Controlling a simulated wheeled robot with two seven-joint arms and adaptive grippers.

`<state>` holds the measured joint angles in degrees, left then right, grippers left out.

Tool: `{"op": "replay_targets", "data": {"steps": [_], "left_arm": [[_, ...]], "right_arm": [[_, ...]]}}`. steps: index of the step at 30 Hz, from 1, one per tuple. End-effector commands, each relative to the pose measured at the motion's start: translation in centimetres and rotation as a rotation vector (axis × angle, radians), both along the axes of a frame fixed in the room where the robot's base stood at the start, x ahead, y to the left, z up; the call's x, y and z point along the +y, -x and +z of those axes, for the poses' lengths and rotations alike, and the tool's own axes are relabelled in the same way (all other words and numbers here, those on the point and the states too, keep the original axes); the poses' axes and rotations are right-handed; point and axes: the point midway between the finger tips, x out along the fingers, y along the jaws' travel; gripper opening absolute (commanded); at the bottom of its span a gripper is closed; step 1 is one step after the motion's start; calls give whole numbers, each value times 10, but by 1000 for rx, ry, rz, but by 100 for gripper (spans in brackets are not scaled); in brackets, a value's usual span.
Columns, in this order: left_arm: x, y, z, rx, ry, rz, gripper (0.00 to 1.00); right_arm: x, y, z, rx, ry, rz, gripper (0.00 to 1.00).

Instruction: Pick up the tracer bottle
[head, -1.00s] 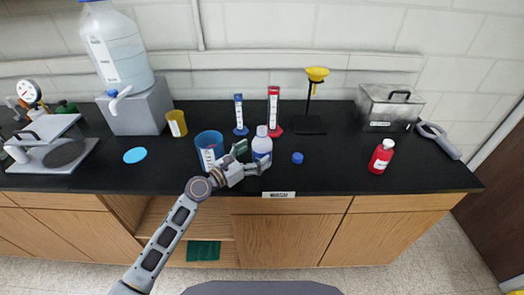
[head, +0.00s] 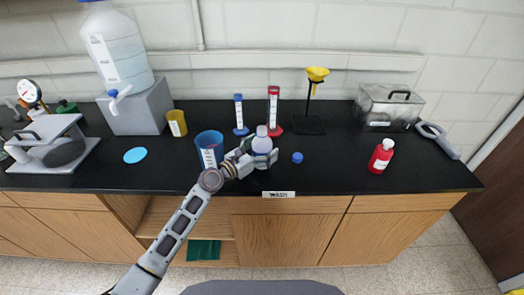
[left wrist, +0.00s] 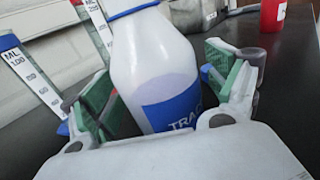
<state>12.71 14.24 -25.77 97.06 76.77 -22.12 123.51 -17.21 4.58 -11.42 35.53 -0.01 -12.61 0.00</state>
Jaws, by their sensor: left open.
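The tracer bottle (head: 262,144) is white with a blue label and stands upright on the black counter, uncapped at the top. In the left wrist view the bottle (left wrist: 152,62) fills the middle, and part of its label, reading "TRAC", shows. My left gripper (head: 262,158) is open, with its fingers on either side of the bottle. In the left wrist view the green-padded fingers of the gripper (left wrist: 165,95) flank the bottle, with a gap visible at least on the right. The bottle's lower part is hidden by the gripper. My right gripper is not in view.
A blue cup (head: 209,148) stands close left of the gripper. Blue (head: 240,116) and red (head: 273,112) graduated cylinders stand behind the bottle. A blue cap (head: 297,157) lies to its right. A red bottle (head: 381,156) stands farther right, with clear counter between.

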Motion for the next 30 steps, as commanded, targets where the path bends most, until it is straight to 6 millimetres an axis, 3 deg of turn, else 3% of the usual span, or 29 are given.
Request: {"op": "replay_targets", "data": {"steps": [2, 16, 30], "left_arm": [[0, 0, 0, 0, 0, 0, 88], [0, 0, 0, 0, 0, 0, 28], [0, 0, 10, -3, 1, 1, 28]], "right_arm": [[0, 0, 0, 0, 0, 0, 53], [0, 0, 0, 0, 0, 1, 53], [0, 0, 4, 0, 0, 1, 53]]}}
